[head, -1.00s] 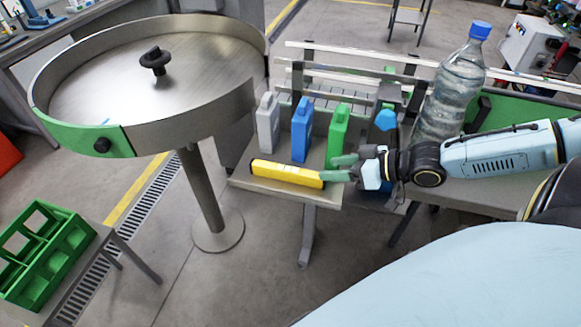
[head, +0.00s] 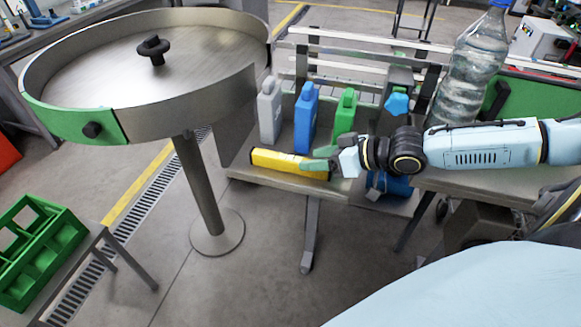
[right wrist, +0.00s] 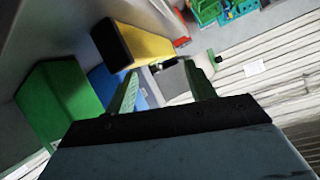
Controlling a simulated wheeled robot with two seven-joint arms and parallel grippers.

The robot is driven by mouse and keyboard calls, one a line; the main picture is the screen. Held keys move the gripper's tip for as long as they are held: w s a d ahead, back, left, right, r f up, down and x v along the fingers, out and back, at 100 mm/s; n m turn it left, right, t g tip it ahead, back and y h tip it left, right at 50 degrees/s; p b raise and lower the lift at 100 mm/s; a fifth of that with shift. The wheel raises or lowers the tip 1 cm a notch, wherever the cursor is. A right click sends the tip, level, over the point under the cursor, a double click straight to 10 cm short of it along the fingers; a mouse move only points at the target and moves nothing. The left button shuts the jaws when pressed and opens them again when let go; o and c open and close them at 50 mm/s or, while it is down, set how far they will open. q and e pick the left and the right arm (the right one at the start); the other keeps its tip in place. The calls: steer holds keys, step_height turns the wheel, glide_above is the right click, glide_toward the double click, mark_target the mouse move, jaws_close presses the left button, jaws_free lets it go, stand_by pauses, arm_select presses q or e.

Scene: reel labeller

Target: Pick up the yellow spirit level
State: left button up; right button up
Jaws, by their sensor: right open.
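The yellow spirit level (head: 280,160) lies along the front of a small grey bench, with dark ends. My right gripper (head: 318,164) is at the right end of the level, its green fingers over or beside that end. In the right wrist view, the level (right wrist: 150,45) shows just past the spread fingertips (right wrist: 162,72), with its black end to the left. The gripper is open; whether a finger touches the level I cannot tell. My left gripper is not in view.
Behind the level stand a grey bottle (head: 270,110), a blue bottle (head: 306,118) and a green bottle (head: 345,115). A large clear water bottle (head: 468,70) stands to the right. A round steel turntable (head: 185,95) is on the left, a green crate (head: 40,245) lower left.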

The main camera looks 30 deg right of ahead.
mark_target(297, 159)
steer(key=shift+w, duration=0.15)
steer(key=shift+d+b+x, duration=0.25)
steer(key=shift+b+x, duration=0.4)
steer(key=shift+x, duration=2.05)
jaws_close()
